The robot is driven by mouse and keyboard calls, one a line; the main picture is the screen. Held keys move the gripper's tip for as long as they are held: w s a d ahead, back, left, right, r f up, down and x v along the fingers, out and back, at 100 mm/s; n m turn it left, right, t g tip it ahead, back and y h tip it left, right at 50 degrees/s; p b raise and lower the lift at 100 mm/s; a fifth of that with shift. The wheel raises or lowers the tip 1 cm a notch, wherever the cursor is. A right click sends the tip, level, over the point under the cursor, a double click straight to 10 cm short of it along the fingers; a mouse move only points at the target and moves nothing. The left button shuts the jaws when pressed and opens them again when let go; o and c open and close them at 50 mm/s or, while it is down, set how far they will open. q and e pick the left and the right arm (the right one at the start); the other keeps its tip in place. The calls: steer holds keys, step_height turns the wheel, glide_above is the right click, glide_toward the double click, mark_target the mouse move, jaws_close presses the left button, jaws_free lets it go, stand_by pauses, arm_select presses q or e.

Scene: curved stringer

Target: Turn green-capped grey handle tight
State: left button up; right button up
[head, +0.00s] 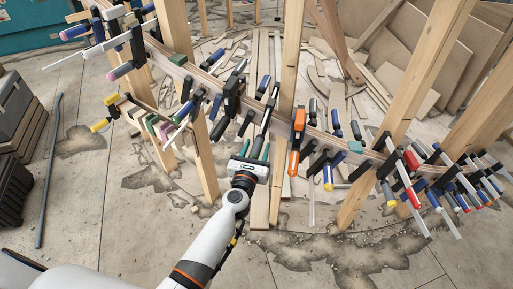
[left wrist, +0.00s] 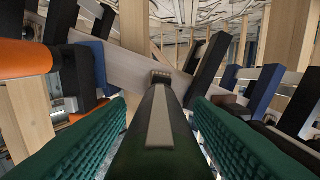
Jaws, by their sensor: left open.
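My left gripper (head: 255,148) is at the middle of the curved stringer, reaching up from below. Its two green ribbed fingers are open. In the left wrist view a dark clamp handle with a grey strip (left wrist: 159,120) runs between the fingers, with a gap showing on each side at its far end. Its near end looks dark green, but I cannot clearly tell its cap. In the head view the same handle (head: 258,143) shows only partly, above the gripper. My right gripper is not in view.
The curved wooden stringer (head: 205,78) carries several clamps with blue, red, yellow and pink handles. An orange clamp (head: 295,140) stands close right of the gripper. Wooden posts (head: 203,165) rise around it. Dark crates (head: 12,110) stand at the left; the lower left floor is fairly clear.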

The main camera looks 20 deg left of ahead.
arm_select(q)
steer(key=shift+w, duration=0.15)
steer(key=shift+c, duration=0.2)
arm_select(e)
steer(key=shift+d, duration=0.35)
arm_select(q)
steer(key=c, duration=1)
steer(key=shift+o, duration=0.2)
